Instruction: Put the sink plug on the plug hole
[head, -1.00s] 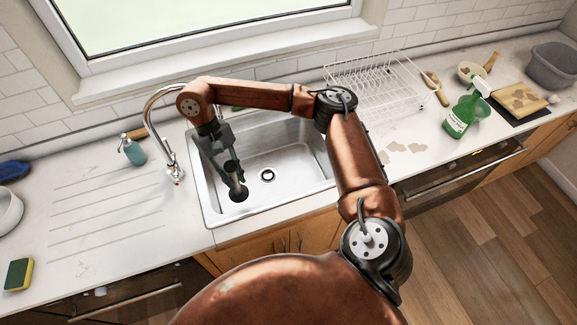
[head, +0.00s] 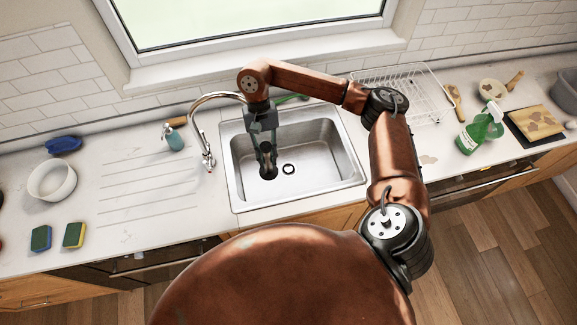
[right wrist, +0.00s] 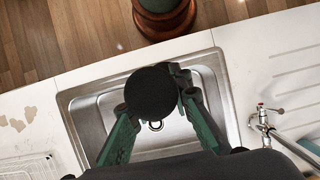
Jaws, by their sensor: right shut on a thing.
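The sink plug is a round black disc (right wrist: 152,92), held between the green fingers of my right gripper (right wrist: 156,98) in the right wrist view. In the head view the plug (head: 268,173) is a small dark shape under my right gripper (head: 267,158), which points down into the sink. In the right wrist view the plug hole (right wrist: 155,125) shows just below the disc. The plug appears apart from the hole; its exact height is unclear. My left gripper is out of view.
The steel sink (head: 345,182) has raised walls around the gripper. A white dish rack (head: 415,85) is at the right. Sponges (head: 74,235) and a bowl (head: 50,180) lie far left.

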